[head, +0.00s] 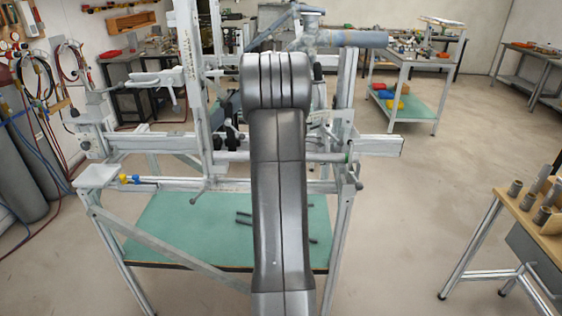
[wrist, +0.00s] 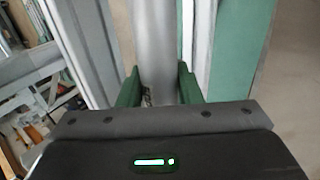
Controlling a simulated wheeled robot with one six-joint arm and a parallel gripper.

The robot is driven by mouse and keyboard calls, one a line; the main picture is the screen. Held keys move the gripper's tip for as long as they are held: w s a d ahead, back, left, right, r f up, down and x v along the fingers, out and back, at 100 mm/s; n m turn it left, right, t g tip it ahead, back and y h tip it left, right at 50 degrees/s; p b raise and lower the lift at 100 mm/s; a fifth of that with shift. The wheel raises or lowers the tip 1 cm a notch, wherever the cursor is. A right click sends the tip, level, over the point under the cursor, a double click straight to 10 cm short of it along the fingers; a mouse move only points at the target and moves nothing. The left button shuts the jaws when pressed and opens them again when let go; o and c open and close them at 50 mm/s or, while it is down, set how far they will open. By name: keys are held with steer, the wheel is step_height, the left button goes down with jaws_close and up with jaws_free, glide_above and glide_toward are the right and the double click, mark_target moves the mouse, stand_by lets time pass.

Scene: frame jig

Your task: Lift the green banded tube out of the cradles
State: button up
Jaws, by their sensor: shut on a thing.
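In the wrist view, a plain grey tube (wrist: 155,40) runs from the top edge down between the two green fingers of my gripper (wrist: 160,86). The fingers are shut on it, one on each side. No green band shows on the visible part of the tube. In the head view, my own arm covers the middle of the frame jig (head: 370,144) and hides my gripper.
The jig has tall posts (head: 185,70) and long rails. A green lower shelf (head: 185,225) carries dark rods. A wooden-topped bench (head: 530,215) with grey cylinders stands at the right. A shelved cart (head: 415,100) is at the back right. The floor between them is clear.

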steer(key=shift+r, duration=0.2)
steer(key=s+b, duration=0.1)
steer(key=s, duration=0.2)
steer(key=shift+s+b, duration=0.35)
stand_by(0.3)
steer(key=a+b, duration=0.1)
steer(key=a, duration=0.7)
steer(key=shift+b, duration=0.35)
stand_by(0.4)
steer(key=shift+s+d, duration=0.1)
steer(key=s+b, duration=0.3)
steer(key=s, duration=0.5)
stand_by(0.7)
steer(key=shift+s+r, duration=0.1)
steer(key=shift+r, duration=0.05)
